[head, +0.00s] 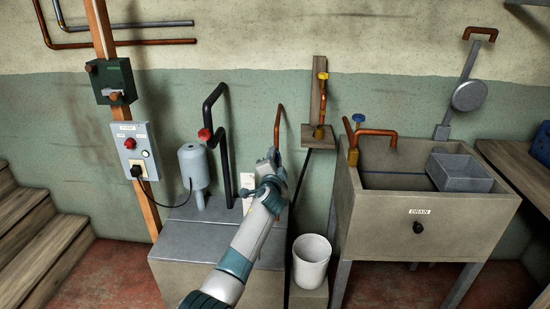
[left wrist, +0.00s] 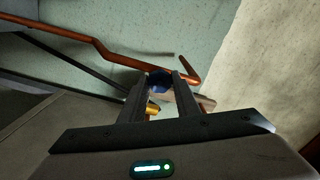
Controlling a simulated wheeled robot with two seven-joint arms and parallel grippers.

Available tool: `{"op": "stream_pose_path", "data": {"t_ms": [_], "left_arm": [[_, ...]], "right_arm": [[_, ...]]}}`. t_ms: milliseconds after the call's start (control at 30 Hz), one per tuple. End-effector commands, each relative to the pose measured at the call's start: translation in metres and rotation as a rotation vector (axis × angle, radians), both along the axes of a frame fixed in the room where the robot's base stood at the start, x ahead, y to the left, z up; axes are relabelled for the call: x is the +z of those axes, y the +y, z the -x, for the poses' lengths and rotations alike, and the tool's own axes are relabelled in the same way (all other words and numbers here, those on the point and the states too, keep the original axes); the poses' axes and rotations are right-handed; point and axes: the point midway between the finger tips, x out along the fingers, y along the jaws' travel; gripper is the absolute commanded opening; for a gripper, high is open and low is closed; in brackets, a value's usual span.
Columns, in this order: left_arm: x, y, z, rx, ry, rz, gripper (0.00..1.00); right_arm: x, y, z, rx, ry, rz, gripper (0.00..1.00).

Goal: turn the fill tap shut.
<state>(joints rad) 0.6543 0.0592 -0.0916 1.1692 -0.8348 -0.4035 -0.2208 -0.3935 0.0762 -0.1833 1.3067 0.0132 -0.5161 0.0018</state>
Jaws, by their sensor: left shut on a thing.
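My left gripper (head: 271,162) is at the wall end of the tank in the head view, just below a copper pipe (head: 278,125). In the left wrist view its two fingers are closed on a blue tap knob (left wrist: 160,82). A pale label (head: 248,184) is partly hidden behind the gripper. My right gripper is not in view.
A sink (head: 365,205) stands at the right with a blue-handled tap (head: 358,118). A yellow-handled valve (head: 323,76) is above a white bucket (head: 312,262). A black pipe with a red knob (head: 205,134), a grey pump (head: 193,165) and a switch box (head: 136,150) are left.

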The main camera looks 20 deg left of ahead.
Motion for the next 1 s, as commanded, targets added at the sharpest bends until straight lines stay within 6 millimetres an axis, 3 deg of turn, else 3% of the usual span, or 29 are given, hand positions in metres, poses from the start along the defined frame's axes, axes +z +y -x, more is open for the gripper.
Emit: {"op": "stream_pose_path", "data": {"t_ms": [500,700,1000], "left_arm": [[-0.001,0.000,0.000,0.000,0.103,-0.380,0.07],[-0.002,0.000,0.000,0.000,0.119,-0.438,0.07],[-0.002,0.000,0.000,-0.001,0.122,-0.452,0.07]], "right_arm": [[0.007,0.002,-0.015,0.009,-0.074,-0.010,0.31],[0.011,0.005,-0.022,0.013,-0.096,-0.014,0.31],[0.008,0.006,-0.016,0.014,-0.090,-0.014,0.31]]}}
